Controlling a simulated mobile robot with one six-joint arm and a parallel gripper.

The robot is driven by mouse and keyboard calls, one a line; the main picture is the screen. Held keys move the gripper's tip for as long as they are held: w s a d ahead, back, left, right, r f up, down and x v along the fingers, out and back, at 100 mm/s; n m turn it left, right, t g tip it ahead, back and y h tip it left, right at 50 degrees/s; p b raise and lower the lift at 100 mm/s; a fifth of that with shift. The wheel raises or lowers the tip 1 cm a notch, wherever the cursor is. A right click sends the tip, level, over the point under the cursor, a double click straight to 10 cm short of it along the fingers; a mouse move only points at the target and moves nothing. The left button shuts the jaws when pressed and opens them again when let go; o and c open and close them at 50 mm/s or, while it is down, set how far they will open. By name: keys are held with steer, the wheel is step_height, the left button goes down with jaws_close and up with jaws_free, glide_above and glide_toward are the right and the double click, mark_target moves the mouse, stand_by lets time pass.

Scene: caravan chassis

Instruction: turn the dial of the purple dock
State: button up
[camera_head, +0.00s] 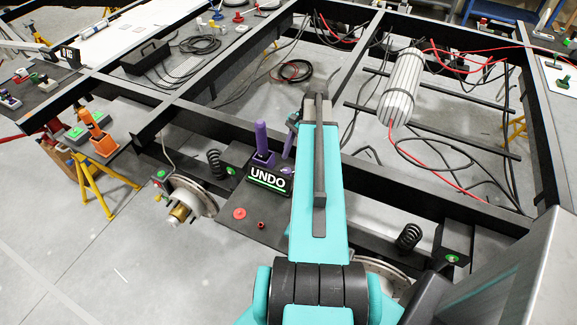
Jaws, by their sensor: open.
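The purple dock (262,146) stands upright on a dark plate, just behind a black sign reading UNDO. A smaller purple part (287,147) shows to its right, partly covered by my teal arm; I cannot tell whether it belongs to the dock. No dial can be made out clearly. My gripper (293,121) is mostly hidden behind my own arm link. Only a small dark and teal bit shows, to the right of the dock's top. It is open, and I see nothing held in it. Whether it touches the purple part cannot be told.
The UNDO sign (268,180), a red button (239,214) and a small red piece (261,225) are on the dark plate. Springs and a brake disc (188,198) flank it. Black chassis beams surround the area. An orange tool (98,133) stands at left. Cables lie behind.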

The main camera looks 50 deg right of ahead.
mark_target(288, 170)
steer(key=shift+p+x, duration=0.5)
steer(key=shift+x, duration=2)
steer(key=c, duration=1)
steer(key=shift+c, duration=0.2)
steer(key=shift+m+t, duration=0.3)
steer(key=shift+m, duration=0.2)
steer(key=m, duration=0.2)
steer(key=m+t, duration=0.1)
steer(key=m, duration=0.1)
steer(key=shift+s+a+h, duration=0.15)
steer(key=shift+s+h, duration=0.1)
steer(key=shift+h, duration=0.05)
steer(key=shift+r+m+t+h, duration=0.1)
steer(key=shift+m+t+h, duration=0.55)
steer(key=shift+m, duration=1.25)
